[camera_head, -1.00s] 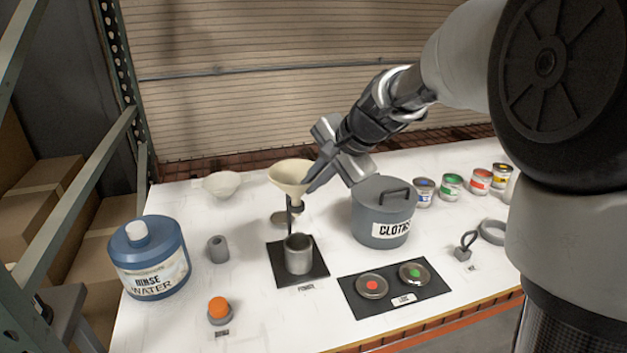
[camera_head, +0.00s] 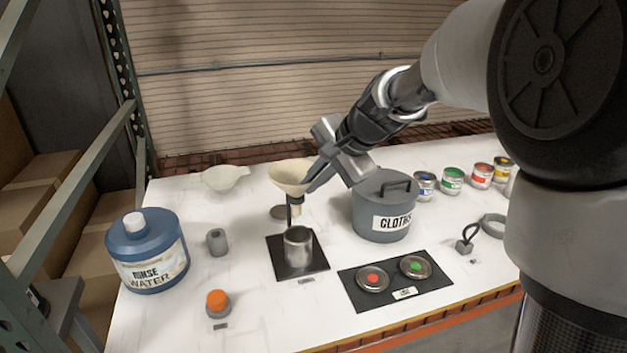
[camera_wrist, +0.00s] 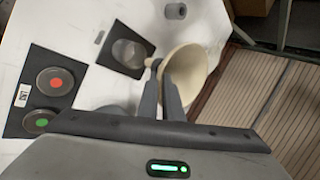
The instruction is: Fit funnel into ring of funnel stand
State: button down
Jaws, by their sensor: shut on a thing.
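The cream funnel (camera_head: 291,173) is upright, wide mouth up, above the back middle of the white table. My gripper (camera_head: 312,186) is shut on it at its right side. In the wrist view, the fingers (camera_wrist: 162,88) meet at the funnel (camera_wrist: 190,68), whose cone shows beside them.
A metal cup (camera_head: 298,247) stands on a black mat (camera_head: 277,262) in front. The grey CLOTHS pot (camera_head: 383,207) is close to the right of my gripper. A blue RINSE WATER jug (camera_head: 148,250) is at left, and several paint cans (camera_head: 452,183) at back right.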

jog(key=c, duration=1.8)
grip_release()
jog(key=shift+c, duration=0.2)
jog(key=shift+r, duration=0.1)
jog(key=p+v, duration=0.1)
jog(key=v, duration=1.6)
jog(key=s+d+f+n+h+p, duration=0.2)
jog(key=s+f+n, duration=0.1)
jog(key=s, duration=0.7)
jog(key=s+d+f+n+h+p, duration=0.3)
jog(key=s+n, duration=0.3)
jog(key=s, duration=0.4)
jog(key=shift+s+d+f+n, duration=0.25)
jog(key=shift+s+n, duration=0.05)
jog(key=shift+s, duration=0.1)
